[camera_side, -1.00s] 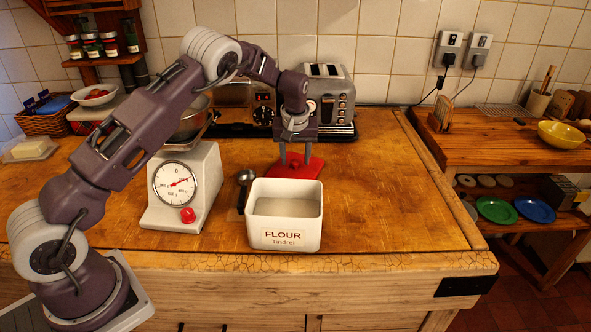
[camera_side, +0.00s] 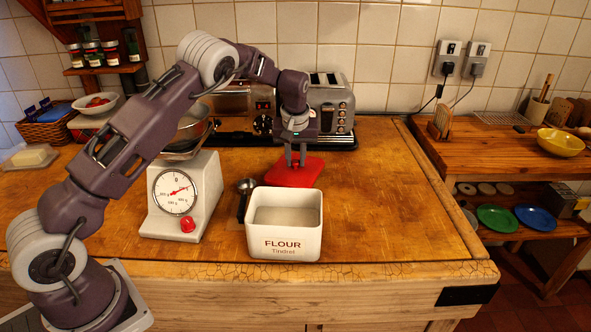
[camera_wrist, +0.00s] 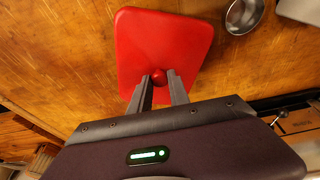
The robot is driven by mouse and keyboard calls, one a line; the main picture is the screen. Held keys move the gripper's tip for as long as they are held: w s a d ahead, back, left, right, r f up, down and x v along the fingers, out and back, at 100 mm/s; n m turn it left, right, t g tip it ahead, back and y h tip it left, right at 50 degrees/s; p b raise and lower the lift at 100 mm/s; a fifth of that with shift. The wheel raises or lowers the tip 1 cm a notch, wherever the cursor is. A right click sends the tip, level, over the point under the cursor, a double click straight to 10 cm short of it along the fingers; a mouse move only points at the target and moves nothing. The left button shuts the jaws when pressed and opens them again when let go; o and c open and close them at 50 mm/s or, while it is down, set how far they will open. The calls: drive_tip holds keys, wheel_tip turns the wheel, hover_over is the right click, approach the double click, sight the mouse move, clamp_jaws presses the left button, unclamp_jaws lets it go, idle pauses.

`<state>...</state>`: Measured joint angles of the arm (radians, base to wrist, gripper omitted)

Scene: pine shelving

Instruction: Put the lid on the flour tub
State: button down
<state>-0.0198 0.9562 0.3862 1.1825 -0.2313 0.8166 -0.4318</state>
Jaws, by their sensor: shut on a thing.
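The flour tub (camera_side: 284,243) is a white, open, square-cornered container marked FLOUR, with pale contents showing inside. The red lid (camera_side: 282,177) lies on the wooden worktop behind the tub, apart from it. It also shows in the wrist view (camera_wrist: 150,40), flat side facing the camera, with a round red knob (camera_wrist: 160,77) near its lower edge in the picture. My gripper (camera_side: 296,163) is over the lid, with its fingers closed on the knob; in the wrist view the fingertips (camera_wrist: 161,79) sit on either side of it.
A metal scoop (camera_side: 246,186) lies just left of the tub. A white kitchen scale (camera_side: 208,190) stands further left. A chrome toaster (camera_side: 334,104) stands close behind my gripper. The worktop right of the tub (camera_side: 390,200) is clear.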

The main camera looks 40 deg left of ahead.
sight(296, 162)
wheel_tip(296, 162, up, 6)
drive_tip(key=shift+r, duration=0.1)
drive_tip(key=s+d+r+m+t+h, duration=0.1)
drive_tip(key=s+d+r+m+h, duration=0.1)
drive_tip(key=s+d+r+m, duration=0.55)
drive_tip(key=s+d+m+h, duration=0.2)
drive_tip(key=s+d+m, duration=0.5)
drive_tip(key=s, duration=0.3)
drive_tip(key=shift+a+f, duration=0.2)
drive_tip(key=shift+f, duration=2.65)
drive_tip(key=shift+f, duration=0.85)
drive_tip(key=c, duration=0.7)
unclamp_jaws()
